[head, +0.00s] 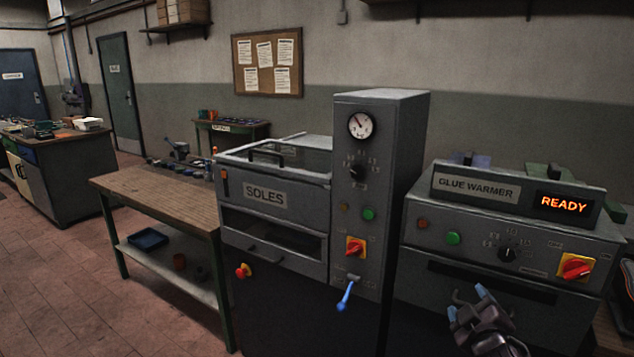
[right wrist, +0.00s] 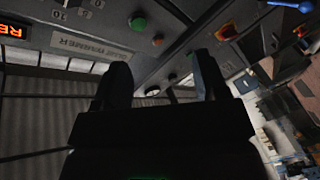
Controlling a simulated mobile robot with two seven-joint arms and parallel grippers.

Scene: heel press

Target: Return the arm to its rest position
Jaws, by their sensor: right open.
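My right gripper (head: 468,297) is low in front of the glue warmer (head: 440,250) in the head view. It is open, with a gap between its fingers and nothing held. In the right wrist view the two dark fingers of the right gripper (right wrist: 160,80) stand apart, with the glue warmer's panel (right wrist: 105,25) beyond them. Whether the gripper touches the panel cannot be told. My left gripper is not in view.
The SOLES press (head: 265,195) with a blue-handled lever (head: 345,297) stands left of the glue warmer. Its red-and-yellow switch (head: 355,248) faces me. The warmer's display (head: 563,204) reads READY. A wooden workbench (head: 160,190) stands further left, with open floor (head: 70,270) beyond.

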